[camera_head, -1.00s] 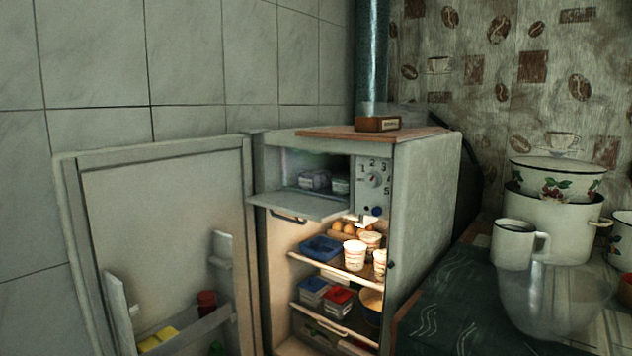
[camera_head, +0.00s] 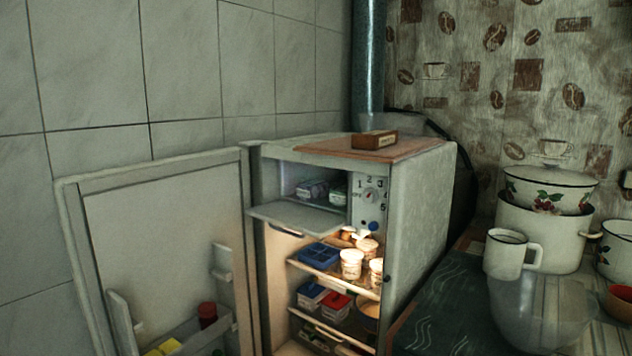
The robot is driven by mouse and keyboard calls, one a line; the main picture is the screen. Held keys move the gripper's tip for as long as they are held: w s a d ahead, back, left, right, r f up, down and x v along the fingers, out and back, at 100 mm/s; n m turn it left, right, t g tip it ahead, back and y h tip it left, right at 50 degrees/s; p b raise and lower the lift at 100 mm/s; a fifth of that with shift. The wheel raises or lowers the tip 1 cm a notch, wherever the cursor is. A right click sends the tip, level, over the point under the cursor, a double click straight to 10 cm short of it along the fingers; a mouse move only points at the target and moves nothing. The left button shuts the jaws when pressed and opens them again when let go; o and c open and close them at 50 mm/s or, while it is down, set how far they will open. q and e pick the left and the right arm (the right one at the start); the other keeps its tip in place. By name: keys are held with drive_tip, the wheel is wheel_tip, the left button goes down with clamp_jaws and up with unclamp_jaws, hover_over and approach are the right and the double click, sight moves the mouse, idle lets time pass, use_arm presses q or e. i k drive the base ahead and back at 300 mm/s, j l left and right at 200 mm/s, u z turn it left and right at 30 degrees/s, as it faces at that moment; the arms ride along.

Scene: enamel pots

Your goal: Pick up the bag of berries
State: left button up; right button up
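No bag that I can clearly name as berries shows in the head view. The small fridge (camera_head: 418,215) stands open. Its freezer compartment at the top has its flap (camera_head: 298,214) folded down. Two small clear packs, a left one (camera_head: 312,190) and a right one (camera_head: 338,194), sit inside the freezer; their contents are too small to tell. Neither of my grippers is in view.
The fridge door (camera_head: 160,250) is swung wide to the left. Lit shelves hold a blue tray (camera_head: 319,254), white cups (camera_head: 351,264) and boxes with blue and red lids. A counter at right holds enamel pots (camera_head: 540,232), a mug (camera_head: 507,254) and a clear bowl (camera_head: 540,315).

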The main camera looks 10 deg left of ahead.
sight(314, 188)
drive_tip(key=j+z, duration=0.4)
drive_tip(key=k+j+z, duration=0.15)
drive_tip(key=j+z, duration=0.25)
